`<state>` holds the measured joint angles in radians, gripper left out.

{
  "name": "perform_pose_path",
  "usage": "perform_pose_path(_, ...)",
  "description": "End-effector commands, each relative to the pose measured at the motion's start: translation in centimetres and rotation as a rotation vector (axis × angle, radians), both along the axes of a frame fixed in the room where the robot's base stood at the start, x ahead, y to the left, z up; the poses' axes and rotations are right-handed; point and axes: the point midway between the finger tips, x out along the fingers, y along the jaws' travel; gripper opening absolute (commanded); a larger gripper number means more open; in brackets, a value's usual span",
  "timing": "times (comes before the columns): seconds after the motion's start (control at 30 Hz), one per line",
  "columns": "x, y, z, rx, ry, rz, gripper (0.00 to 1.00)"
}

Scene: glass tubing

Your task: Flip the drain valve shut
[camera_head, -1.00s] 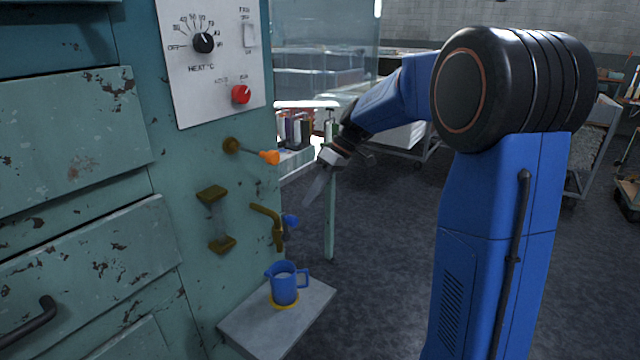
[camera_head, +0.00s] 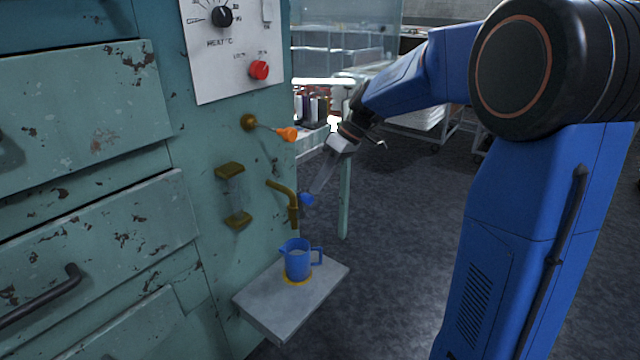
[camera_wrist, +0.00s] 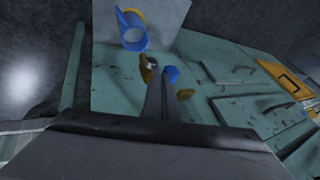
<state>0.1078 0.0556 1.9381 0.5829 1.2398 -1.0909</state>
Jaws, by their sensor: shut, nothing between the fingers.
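A brass drain spout (camera_head: 286,193) with a blue valve handle (camera_head: 307,199) sticks out of the green cabinet front. The handle is at the right side of the spout. My gripper (camera_head: 314,190) is shut and empty, its fingertips pointing down at the blue handle. In the wrist view the fingertips (camera_wrist: 160,88) are right beside the blue handle (camera_wrist: 171,74); I cannot tell whether they touch. The brass spout (camera_wrist: 147,69) also shows there. A blue jug (camera_head: 297,262) stands below the spout; it also shows in the wrist view (camera_wrist: 131,38).
The jug stands on a grey shelf (camera_head: 262,308). An orange-tipped brass lever (camera_head: 286,134) is above the spout, and two brass brackets (camera_head: 230,170) are to its left. A control panel (camera_head: 232,75) is higher up. Open floor lies right of the cabinet.

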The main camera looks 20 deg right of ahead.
Motion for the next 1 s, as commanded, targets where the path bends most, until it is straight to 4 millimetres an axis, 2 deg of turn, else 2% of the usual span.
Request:
perform_pose_path(0.47, -0.7, 1.0, 0.4, -0.079, -0.059, 0.002, 0.00)
perform_pose_path(1.0, -3.2, 4.4, 0.3, -0.374, -0.275, 0.008, 0.00)
